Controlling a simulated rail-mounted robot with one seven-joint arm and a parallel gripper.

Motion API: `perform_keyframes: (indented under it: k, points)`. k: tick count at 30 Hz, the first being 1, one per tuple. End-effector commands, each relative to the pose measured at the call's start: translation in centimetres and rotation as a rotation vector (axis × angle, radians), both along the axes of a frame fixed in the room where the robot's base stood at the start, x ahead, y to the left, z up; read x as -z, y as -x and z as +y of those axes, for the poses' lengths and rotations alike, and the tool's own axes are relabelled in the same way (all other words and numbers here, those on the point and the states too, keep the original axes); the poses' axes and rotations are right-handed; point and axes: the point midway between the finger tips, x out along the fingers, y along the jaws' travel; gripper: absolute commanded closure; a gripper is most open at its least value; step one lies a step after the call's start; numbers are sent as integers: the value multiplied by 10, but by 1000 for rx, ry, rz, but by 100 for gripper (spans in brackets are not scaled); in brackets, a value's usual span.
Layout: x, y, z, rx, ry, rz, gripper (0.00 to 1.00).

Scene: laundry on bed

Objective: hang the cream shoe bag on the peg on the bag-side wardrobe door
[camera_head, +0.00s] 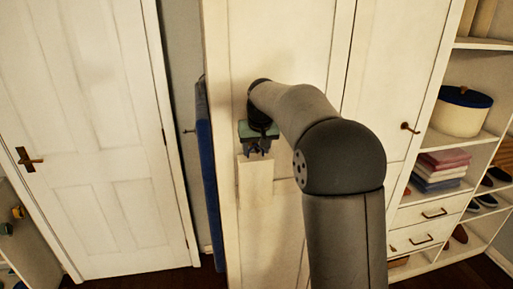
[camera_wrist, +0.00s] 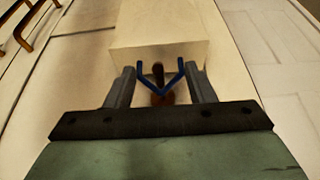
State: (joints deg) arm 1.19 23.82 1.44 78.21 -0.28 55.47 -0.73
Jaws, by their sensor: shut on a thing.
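The cream shoe bag (camera_head: 255,182) hangs upright below my gripper (camera_head: 258,150), close in front of the pale wardrobe door (camera_head: 275,60). In the wrist view the bag (camera_wrist: 165,35) lies beyond the fingertips. My gripper (camera_wrist: 160,85) is shut on its blue loop (camera_wrist: 179,79), which forms a V between the two fingers. A brown peg with a rounded end (camera_wrist: 158,78) shows within the V, near the loop. I cannot tell whether the loop is around the peg or only in front of it. The head view does not show the peg clearly.
A blue hanging item (camera_head: 207,150) is at the wardrobe's left edge. A white room door (camera_head: 90,110) stands further left. Shelves at the right hold a cream round box (camera_head: 460,112), folded cloths (camera_head: 440,172) and shoes. Door handles (camera_head: 409,128) stick out at the right.

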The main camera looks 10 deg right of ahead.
Motion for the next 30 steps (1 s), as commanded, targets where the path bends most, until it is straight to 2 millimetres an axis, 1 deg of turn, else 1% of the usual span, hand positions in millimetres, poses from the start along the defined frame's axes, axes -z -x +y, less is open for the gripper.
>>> perform_keyframes:
  k: [5,6,8,9,16,20,23,25,30]
  points:
    - [0,0,0,0,0,-1,90]
    - [-1,0,0,0,0,-1,45]
    - [0,0,0,0,0,-1,29]
    - [0,0,0,0,0,-1,25]
    - [0,0,0,0,0,1,25]
    - [-5,2,0,0,0,-1,25]
    - [-18,7,0,0,0,-4,25]
    - [-30,13,0,0,0,-5,25]
    - [-70,29,-1,0,0,-6,25]
